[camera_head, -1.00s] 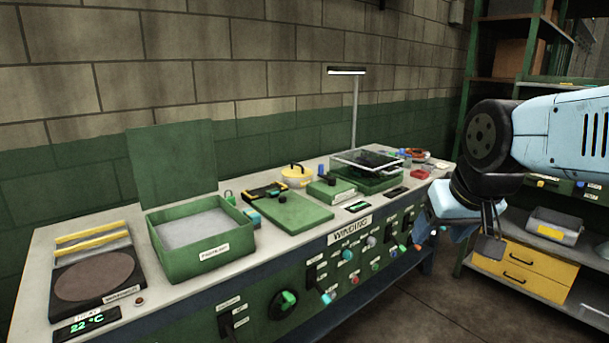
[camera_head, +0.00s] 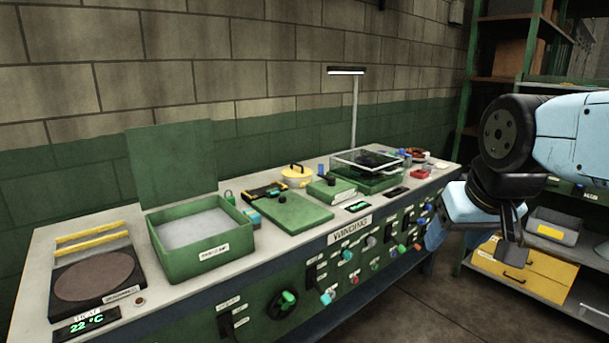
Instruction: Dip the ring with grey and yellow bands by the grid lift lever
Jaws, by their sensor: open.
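My gripper (camera_head: 514,248) hangs at the right, in front of the bench's right end and apart from it. It is open and nothing shows between its fingers. I cannot make out a ring with grey and yellow bands; small coloured items at the bench's far end (camera_head: 415,153) are too small to tell. A green tray (camera_head: 378,185) with a clear cover and dark inside stands near the lamp. The front panel (camera_head: 300,290) carries several levers and knobs, and I cannot tell which is the grid lift lever.
An open green box (camera_head: 205,262) with a pale grey fill stands on the bench. A round dark plate (camera_head: 95,277) lies left of it. A green board (camera_head: 292,215), a yellow pot (camera_head: 297,180) and a lamp post (camera_head: 355,115) stand further right.

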